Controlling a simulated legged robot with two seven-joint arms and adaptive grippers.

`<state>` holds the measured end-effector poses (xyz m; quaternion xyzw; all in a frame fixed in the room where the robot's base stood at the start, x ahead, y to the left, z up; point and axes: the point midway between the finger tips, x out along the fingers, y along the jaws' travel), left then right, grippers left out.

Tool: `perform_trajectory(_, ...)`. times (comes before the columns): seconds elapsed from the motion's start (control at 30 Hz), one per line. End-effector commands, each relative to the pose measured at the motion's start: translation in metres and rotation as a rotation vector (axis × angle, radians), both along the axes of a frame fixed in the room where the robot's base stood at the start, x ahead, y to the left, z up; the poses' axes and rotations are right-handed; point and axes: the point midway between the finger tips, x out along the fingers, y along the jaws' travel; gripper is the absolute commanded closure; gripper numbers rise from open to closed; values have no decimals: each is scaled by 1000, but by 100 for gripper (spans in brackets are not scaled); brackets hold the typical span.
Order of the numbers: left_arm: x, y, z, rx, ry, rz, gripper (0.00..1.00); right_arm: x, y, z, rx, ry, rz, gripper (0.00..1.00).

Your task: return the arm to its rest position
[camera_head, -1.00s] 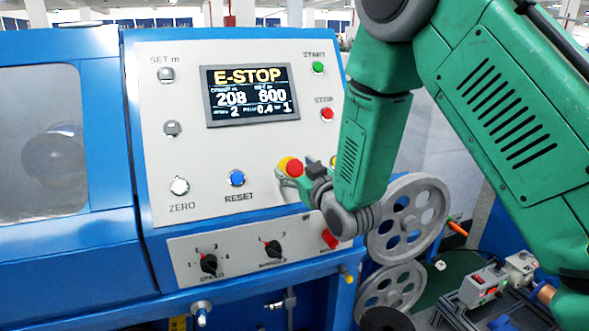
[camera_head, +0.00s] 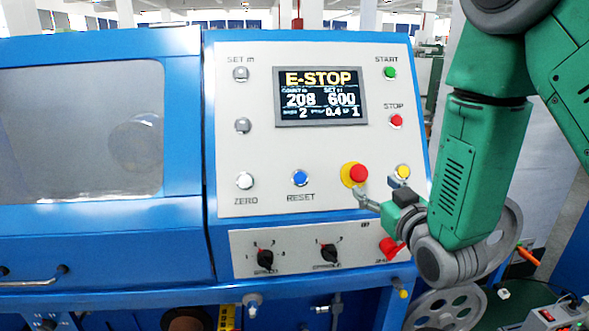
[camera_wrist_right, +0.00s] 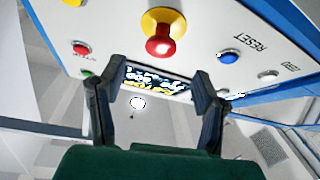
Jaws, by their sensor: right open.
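My right gripper (camera_head: 381,190) is open and empty, in front of the control panel (camera_head: 228,133). It is just below and right of the red emergency-stop button (camera_head: 357,174) on its yellow base. In the right wrist view the open fingers (camera_wrist_right: 160,76) have nothing between them, and the red button (camera_wrist_right: 160,45) is beyond the tips, apart from them. My green right arm (camera_head: 465,165) comes down from the upper right. The display (camera_head: 321,96) reads E-STOP. My left gripper is not in view.
The panel carries a blue RESET button (camera_head: 300,178), a green START button (camera_head: 390,73), a red STOP button (camera_head: 396,121) and dark knobs (camera_head: 265,259). Grey pulley wheels (camera_head: 447,308) stand at the lower right, partly behind my arm. A small box with a red switch (camera_head: 547,314) is at the bottom right.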

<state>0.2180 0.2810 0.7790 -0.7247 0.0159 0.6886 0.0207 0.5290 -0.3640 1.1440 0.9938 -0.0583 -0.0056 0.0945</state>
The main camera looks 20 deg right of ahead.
Motion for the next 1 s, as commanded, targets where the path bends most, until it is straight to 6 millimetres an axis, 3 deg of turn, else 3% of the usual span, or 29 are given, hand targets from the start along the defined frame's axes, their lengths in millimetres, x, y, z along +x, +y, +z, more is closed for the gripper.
perform_trajectory(0.13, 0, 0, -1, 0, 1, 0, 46, -1, 1, -7, 3, 16, 1, 42)
perform_trajectory(0.23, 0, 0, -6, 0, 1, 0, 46, -5, 5, -38, 14, 94, 5, 42)
perform_trajectory(0.37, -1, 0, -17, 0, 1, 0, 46, -23, 17, -118, 48, 299, 15, 42)
perform_trajectory(0.47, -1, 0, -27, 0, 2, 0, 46, -52, 28, -190, 79, 497, 20, 42)
perform_trajectory(0.57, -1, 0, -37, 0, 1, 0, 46, -91, 40, -257, 107, 699, 19, 42)
perform_trajectory(0.7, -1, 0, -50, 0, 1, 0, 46, -160, 56, -338, 144, 984, 15, 42)
perform_trajectory(0.83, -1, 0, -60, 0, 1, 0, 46, -228, 69, -392, 171, 1223, 4, 42)
perform_trajectory(1.0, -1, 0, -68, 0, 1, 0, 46, -292, 80, -426, 190, 1435, -8, 42)
